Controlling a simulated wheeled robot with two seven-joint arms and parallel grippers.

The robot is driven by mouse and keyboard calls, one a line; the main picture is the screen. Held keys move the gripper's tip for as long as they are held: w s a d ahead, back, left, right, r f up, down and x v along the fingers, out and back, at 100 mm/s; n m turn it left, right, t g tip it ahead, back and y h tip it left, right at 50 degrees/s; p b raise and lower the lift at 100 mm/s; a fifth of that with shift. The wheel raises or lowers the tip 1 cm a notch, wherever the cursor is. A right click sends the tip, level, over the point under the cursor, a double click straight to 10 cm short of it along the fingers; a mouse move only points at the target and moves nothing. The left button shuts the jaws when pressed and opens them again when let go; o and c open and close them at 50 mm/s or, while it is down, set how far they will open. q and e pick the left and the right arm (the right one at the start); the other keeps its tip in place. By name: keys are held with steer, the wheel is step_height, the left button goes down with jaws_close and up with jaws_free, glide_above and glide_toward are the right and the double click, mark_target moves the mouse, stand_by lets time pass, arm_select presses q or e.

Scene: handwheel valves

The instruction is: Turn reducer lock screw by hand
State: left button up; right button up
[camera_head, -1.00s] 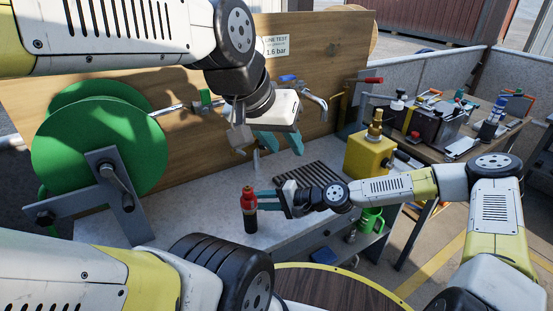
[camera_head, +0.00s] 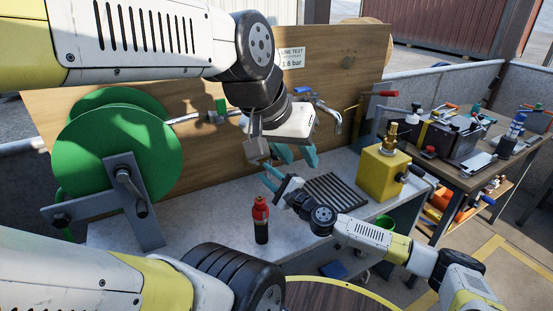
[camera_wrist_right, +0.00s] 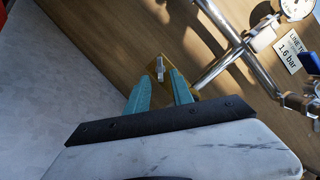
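In the right wrist view, a small grey screw-like piece (camera_wrist_right: 160,68) stands out from a brass-coloured block (camera_wrist_right: 172,72); I take it for the lock screw. My right gripper (camera_wrist_right: 160,85) points at it with teal fingers open, seemingly just short of it. In the head view my right gripper (camera_head: 270,178) is below a pale block (camera_head: 257,150) in front of the wooden board. My left gripper (camera_head: 297,155) hangs above and right of it, fingers apart, with nothing visible between them. It partly hides the fittings behind.
A red and black bottle (camera_head: 261,220) stands upright on the grey bench. A green reel (camera_head: 120,150) is at left, a yellow box with brass fitting (camera_head: 382,172) at right. Pipes and a 1.6 bar sign (camera_head: 292,58) are on the board (camera_head: 210,150).

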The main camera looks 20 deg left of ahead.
mark_target(255, 164)
steer(key=shift+x, duration=2.3)
jaws_close()
